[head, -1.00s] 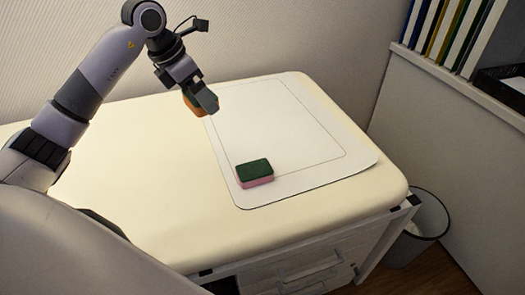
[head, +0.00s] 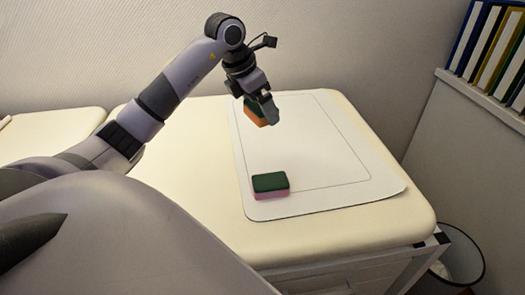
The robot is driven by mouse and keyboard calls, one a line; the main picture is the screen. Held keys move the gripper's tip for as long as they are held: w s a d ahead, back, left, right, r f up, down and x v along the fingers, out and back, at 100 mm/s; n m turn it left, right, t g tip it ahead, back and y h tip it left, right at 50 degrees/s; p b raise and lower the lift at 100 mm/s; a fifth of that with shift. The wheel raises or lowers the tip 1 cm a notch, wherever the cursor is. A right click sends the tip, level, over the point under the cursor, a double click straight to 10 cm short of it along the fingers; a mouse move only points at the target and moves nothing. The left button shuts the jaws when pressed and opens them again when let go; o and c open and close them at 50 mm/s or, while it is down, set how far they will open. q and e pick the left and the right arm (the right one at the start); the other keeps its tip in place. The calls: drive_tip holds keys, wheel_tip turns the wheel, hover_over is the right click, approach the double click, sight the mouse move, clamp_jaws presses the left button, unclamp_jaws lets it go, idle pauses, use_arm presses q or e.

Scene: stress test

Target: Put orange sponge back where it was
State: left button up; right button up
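The orange sponge (head: 256,119), with a green layer on one side, is in my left gripper (head: 267,108). The fingers are shut on it and hide part of it. It hangs tilted over the back left part of the white mat (head: 320,150); I cannot tell how high above the mat it is. A second sponge (head: 270,186), pink with a dark green top, lies flat on the mat near its front left corner, apart from the gripper. My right gripper is not in view.
The mat lies on a cream padded table (head: 180,200) and has a thin printed outline. Most of the mat is bare. A wall is behind; a ledge with binders (head: 490,50) stands at the right. A waste bin (head: 460,255) is on the floor.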

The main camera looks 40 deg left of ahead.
sight(265, 160)
use_arm(q)
wheel_tip(265, 160, down, 14)
drive_tip(key=shift+f+b, duration=0.15)
drive_tip(key=shift+b, duration=0.8)
drive_tip(key=shift+f, duration=0.2)
drive_tip(key=o, duration=0.6)
drive_tip(key=shift+r, duration=0.3)
drive_tip(key=p+v, duration=0.1)
drive_tip(key=v, duration=1.1)
drive_tip(key=shift+w, duration=0.1)
drive_tip(key=shift+f, duration=0.15)
